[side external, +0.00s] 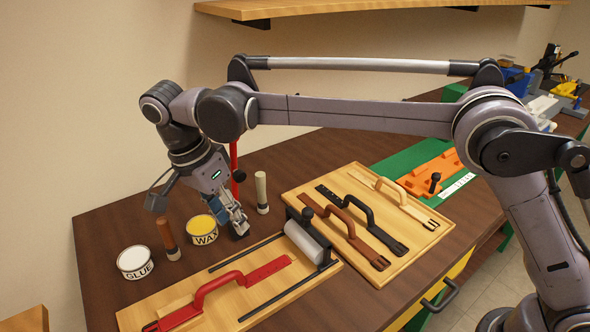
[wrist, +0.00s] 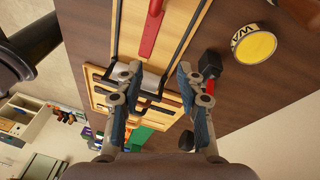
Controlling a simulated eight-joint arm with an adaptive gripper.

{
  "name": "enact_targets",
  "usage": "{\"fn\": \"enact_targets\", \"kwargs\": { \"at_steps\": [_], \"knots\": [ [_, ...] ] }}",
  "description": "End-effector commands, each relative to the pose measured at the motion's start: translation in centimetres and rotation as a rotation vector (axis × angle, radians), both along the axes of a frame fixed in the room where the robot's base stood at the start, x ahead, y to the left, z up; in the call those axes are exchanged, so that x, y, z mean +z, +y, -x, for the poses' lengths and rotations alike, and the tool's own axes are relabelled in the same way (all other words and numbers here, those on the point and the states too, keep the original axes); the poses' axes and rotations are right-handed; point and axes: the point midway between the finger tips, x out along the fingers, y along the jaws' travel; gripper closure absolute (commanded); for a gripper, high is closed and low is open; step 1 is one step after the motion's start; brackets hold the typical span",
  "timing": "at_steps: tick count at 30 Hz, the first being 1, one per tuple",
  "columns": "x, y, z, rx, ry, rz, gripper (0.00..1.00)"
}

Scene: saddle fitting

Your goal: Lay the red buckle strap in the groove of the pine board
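The red buckle strap (side external: 222,288), with a raised loop handle, lies lengthwise on the near pine board (side external: 300,292), between two black rails. I cannot tell whether it sits in a groove. In the wrist view, part of the strap (wrist: 151,30) shows at the top, on the board (wrist: 190,48). My gripper (side external: 240,232) points down beyond the board's far edge, near the wax tin and apart from the strap. In the wrist view, my gripper's fingers (wrist: 160,75) stand wide apart with nothing held between them.
A grey roller (side external: 306,240) crosses the board's right end. A second board (side external: 300,183) holds brown, black and tan straps. The wax tin (side external: 202,230), glue tin (side external: 136,262) and upright tools (side external: 262,192) stand behind. An orange tray (side external: 425,175) lies on a green mat. Dark tabletop in front is clear.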

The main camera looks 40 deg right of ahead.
Motion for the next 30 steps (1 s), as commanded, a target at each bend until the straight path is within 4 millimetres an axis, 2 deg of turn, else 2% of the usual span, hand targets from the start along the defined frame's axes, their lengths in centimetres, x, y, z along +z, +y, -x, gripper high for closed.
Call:
{"fn": "enact_targets", "kwargs": {
  "at_steps": [1,8,16,23,30],
  "knots": [
    [0.8,-1.7,0.0,0.040,-0.005,-0.028,0.62],
    [3.0,-7.5,0.3,0.248,-0.050,-0.127,0.62],
    [4.4,-14.9,2.8,0.525,-0.151,-0.194,0.62],
    [3.9,-20.8,6.4,0.775,-0.263,-0.178,0.62],
    [1.6,-25.8,10.8,1.024,-0.374,-0.081,0.62]
  ]
}}
